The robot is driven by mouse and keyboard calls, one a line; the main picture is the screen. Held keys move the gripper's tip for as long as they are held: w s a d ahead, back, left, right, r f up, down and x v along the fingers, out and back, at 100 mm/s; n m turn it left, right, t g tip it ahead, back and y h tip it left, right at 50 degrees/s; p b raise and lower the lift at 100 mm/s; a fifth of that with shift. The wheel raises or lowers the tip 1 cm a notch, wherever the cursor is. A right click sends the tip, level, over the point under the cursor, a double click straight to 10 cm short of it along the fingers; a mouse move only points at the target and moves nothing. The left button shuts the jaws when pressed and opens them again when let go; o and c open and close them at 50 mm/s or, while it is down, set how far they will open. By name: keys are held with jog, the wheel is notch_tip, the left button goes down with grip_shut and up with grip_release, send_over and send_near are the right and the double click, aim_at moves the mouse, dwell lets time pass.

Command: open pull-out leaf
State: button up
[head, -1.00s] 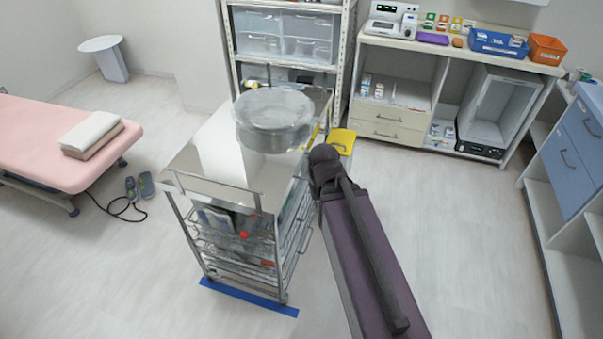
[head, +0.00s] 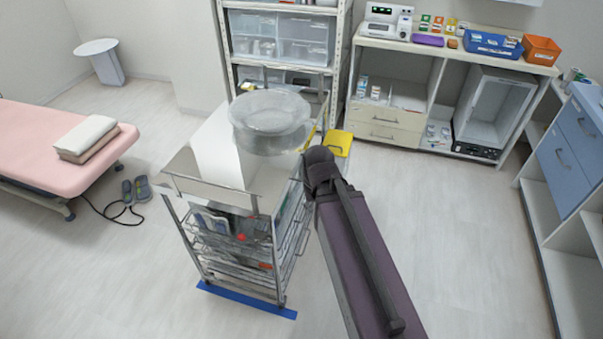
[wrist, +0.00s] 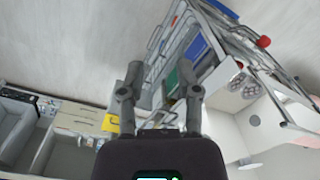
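The steel trolley (head: 235,200) stands mid-room with a bright metal top and wire baskets below. A thin metal panel with a front rail (head: 215,190) is at its near top edge; I cannot tell whether this is the pull-out leaf or how far any leaf is out. My gripper (wrist: 161,72) is open in the wrist view, with its two dark fingers apart. Wire baskets (wrist: 165,50) and green and blue items show beyond and between the fingers; nothing is clearly held. In the head view my arm reaches the trolley's right side and the fingers cannot be made out.
A clear round basin (head: 270,112) is on the trolley's far part. A yellow bin (head: 340,140) stands close behind my arm's end. A pink bed (head: 60,150) is left, shelves (head: 285,40) behind, a blue-drawer cabinet (head: 570,150) right.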

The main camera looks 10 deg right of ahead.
jog(key=w+d+f+m+t+y+b, duration=0.2)
jog(key=w+d+f+m+y+b, duration=0.15)
jog(key=w+f+y+b, duration=0.75)
jog(key=w+d+r+m+t+y+b, duration=0.1)
jog(key=w+d+t+b, duration=0.4)
jog(key=w+d+b, duration=0.6)
jog(key=d+m+y+b, duration=0.1)
jog(key=d+b, duration=0.1)
jog(key=shift+w+d+r+t, duration=0.15)
jog(key=shift+w+d+t, duration=0.25)
jog(key=shift+a+m, duration=0.1)
jog(key=shift+m, duration=0.15)
jog(key=b+x, duration=0.3)
jog(key=x, duration=1)
jog(key=shift+w+a, duration=0.15)
jog(key=shift+a, duration=0.15)
